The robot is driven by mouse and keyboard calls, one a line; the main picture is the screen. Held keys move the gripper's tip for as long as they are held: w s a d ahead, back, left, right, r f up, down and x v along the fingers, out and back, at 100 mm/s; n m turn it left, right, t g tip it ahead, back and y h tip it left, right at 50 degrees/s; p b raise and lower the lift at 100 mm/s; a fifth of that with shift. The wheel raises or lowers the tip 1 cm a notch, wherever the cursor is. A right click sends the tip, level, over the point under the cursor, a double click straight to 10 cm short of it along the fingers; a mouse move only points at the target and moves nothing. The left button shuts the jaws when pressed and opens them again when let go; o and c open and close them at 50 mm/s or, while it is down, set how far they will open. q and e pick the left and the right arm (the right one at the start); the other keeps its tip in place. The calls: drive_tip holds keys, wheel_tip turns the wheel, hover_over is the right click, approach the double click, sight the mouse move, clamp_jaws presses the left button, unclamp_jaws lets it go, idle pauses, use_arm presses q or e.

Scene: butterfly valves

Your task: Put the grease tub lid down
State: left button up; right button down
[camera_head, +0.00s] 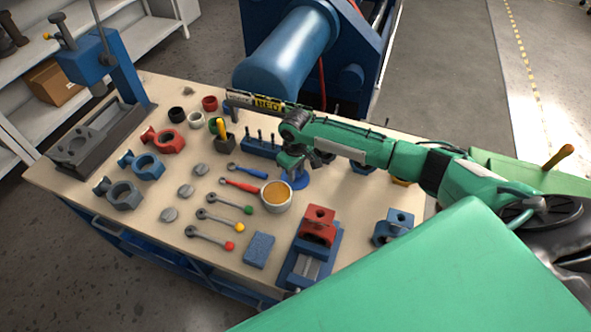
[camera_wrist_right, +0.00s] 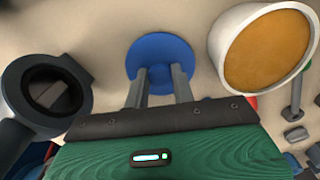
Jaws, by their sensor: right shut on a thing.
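The grease tub (camera_head: 277,197) is a pale round cup with orange-brown grease showing in its open top. It also shows at the upper right of the right wrist view (camera_wrist_right: 262,50). The blue round lid (camera_head: 300,183) is beside the tub, off its mouth, and also shows in the right wrist view (camera_wrist_right: 160,50). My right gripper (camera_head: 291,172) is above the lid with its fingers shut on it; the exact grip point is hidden. The lid is close to the tabletop; I cannot tell whether it touches. My left gripper is not in view.
The workbench (camera_head: 225,262) holds several coloured-end wrenches, valve bodies, grey discs, a blue sponge (camera_head: 259,250) and a red-jawed vise (camera_head: 318,225). A blue socket rack (camera_head: 262,148) stands behind the lid. Some bare tabletop lies right of the tub.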

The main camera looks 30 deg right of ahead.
drive_tip(key=shift+f, duration=0.15)
drive_tip(key=c, duration=1.2)
unclamp_jaws()
drive_tip(key=shift+o, duration=0.2)
wheel_tip(320, 180, up, 12)
drive_tip(key=b, duration=0.1)
